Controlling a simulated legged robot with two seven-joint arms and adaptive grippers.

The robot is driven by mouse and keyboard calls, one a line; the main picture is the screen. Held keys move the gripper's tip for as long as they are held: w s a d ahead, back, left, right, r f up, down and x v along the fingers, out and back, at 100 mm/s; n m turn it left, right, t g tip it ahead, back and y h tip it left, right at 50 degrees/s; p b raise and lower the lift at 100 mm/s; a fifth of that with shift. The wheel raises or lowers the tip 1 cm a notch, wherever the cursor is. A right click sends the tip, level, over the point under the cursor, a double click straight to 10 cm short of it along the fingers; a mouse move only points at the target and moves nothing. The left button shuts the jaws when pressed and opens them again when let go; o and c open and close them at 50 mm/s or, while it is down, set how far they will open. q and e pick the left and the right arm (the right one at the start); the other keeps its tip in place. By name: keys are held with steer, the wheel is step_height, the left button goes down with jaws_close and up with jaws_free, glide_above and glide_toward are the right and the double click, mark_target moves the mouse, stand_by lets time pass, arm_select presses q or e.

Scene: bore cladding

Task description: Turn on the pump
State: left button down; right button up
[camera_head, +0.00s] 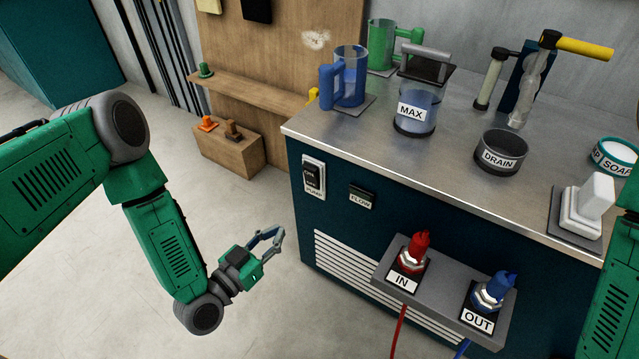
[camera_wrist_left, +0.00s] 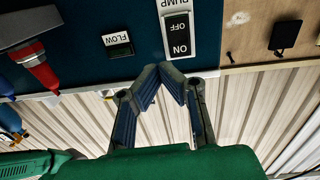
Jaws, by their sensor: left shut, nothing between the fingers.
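The pump switch (camera_head: 312,179) is a black rocker on a white plate on the dark teal front of the cabinet, below the counter's left corner. In the left wrist view the rocker (camera_wrist_left: 178,36) appears upside down, with ON, OFF and PUMP lettering. Which side is pressed in, I cannot tell. My left gripper (camera_head: 275,239) is shut and empty, below and left of the switch and apart from it. In the left wrist view its fingertips (camera_wrist_left: 172,71) meet just below the ON end in the picture. My right gripper is out of view.
The FLOW indicator (camera_head: 361,197) sits right of the switch. A shelf with the red IN fitting (camera_head: 412,255) and blue OUT fitting (camera_head: 492,291) juts from the cabinet. Jugs, a DRAIN bowl (camera_head: 501,153) and tools stand on the steel counter. The floor by my left gripper is clear.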

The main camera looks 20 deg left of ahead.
arm_select(q)
steer(key=w+a+t, duration=0.1)
steer(key=a+t, duration=0.1)
steer(key=a, duration=0.1)
steer(key=b, duration=0.3)
glide_toward(308, 174)
steer(key=f+x, duration=0.1)
steer(key=x, duration=0.3)
steer(key=shift+y, duration=0.3)
steer(key=w, duration=0.1)
steer(key=w+d+r+b, duration=0.1)
steer(key=w, duration=0.1)
steer(key=shift+w+d+r, duration=0.2)
steer(key=shift+d+r, duration=0.15)
steer(key=shift+w+a, duration=0.1)
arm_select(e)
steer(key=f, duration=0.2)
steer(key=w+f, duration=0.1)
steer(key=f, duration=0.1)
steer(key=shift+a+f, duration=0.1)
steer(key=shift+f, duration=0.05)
arm_select(q)
steer(key=shift+a, duration=0.2)
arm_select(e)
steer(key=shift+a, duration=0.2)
